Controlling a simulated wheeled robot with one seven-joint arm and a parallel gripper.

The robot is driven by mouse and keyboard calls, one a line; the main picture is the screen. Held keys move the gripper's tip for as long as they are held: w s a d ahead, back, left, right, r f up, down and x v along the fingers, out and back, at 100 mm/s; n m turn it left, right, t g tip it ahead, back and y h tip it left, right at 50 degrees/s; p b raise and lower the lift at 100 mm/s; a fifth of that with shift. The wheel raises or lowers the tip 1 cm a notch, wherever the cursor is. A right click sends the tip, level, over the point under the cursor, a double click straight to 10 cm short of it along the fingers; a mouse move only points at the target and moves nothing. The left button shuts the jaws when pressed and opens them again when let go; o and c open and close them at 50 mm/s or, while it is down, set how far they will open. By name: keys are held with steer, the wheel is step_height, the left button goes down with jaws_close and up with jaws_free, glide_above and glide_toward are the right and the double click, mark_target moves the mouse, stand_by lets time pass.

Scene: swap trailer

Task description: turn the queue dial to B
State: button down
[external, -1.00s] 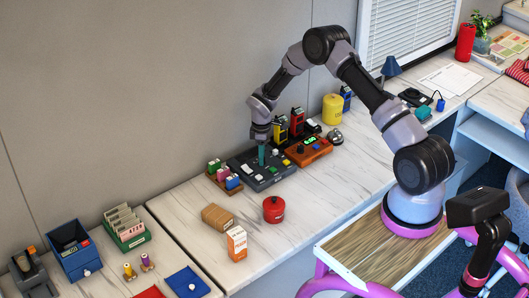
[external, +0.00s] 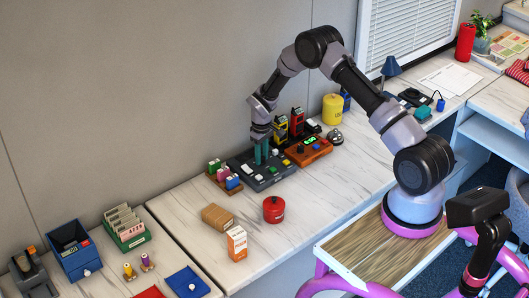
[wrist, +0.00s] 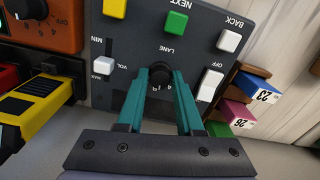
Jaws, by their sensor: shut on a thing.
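A dark grey control panel (external: 277,180) stands on the counter below my arm. In the wrist view the panel (wrist: 112,20) bears a small round black dial (wrist: 158,72) under the word LANE. The small marks beside the dial are partly hidden and I cannot read which one it points to. My gripper (wrist: 160,76) has its teal fingers shut on this dial, one on each side. In the external view my gripper (external: 262,157) points down at the panel, and the dial is hidden behind the fingers.
The panel also has a green NEXT button (wrist: 176,24), a white BACK button (wrist: 229,40), a white rocker (wrist: 211,82) and a VOL slider (wrist: 103,65). An orange-brown box (external: 309,151) is at its right. A holder with coloured blocks (external: 224,178) is at its left.

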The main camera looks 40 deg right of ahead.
mark_target(262, 157)
steer(key=shift+m, duration=0.8)
steer(key=c, duration=0.6)
jaws_free()
steer(key=shift+o, duration=0.2)
step_height(262, 157, up, 11)
steer(key=shift+f, duration=0.15)
